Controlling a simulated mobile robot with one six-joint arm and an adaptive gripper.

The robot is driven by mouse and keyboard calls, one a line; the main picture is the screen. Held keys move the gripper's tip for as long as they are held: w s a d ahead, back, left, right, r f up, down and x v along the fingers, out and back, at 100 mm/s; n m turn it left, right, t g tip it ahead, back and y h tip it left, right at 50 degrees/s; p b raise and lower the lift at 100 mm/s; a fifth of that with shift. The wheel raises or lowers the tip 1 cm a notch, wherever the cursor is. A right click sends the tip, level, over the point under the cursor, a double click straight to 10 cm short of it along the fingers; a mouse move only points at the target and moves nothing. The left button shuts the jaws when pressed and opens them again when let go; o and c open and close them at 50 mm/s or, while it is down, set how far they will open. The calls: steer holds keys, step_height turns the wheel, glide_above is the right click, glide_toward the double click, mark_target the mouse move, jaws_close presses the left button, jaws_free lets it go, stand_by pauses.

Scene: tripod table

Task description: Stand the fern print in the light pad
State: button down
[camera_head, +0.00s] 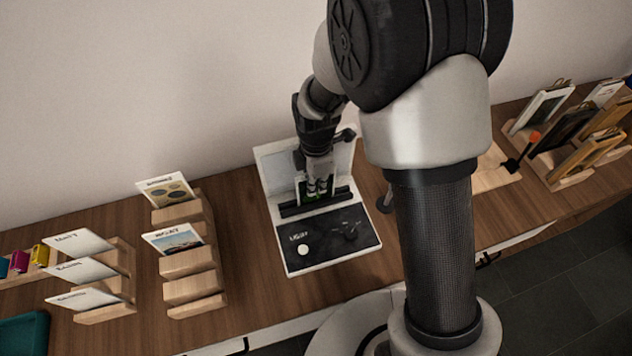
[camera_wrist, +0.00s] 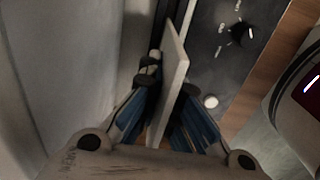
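The light pad (camera_head: 345,245) stands mid-table: a dark base marked "LIGHT" with a white round knob, a dark slotted bar (camera_head: 290,211) across it and a pale upright panel behind. The fern print (camera_head: 302,188), a card with green on it, is upright just above or in the slot; my gripper hides most of it and I cannot tell if its lower edge is seated. My gripper (camera_head: 319,186) points down over the bar, shut on the print. In the wrist view the print (camera_wrist: 174,75) shows edge-on between the fingertips (camera_wrist: 168,88), slightly tilted, beside the pad's dark base (camera_wrist: 212,60).
Wooden stepped holders with labelled cards (camera_head: 173,240) (camera_head: 82,270) stand to the left. A teal tray (camera_head: 25,335) is at the far left corner. A wooden rack with framed pictures (camera_head: 580,140) is at the right. Bare table (camera_head: 245,255) lies left of the pad.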

steer(key=c, duration=1.7)
jaws_free()
steer(key=shift+r+p, duration=3.55)
steer(key=shift+r, duration=0.95)
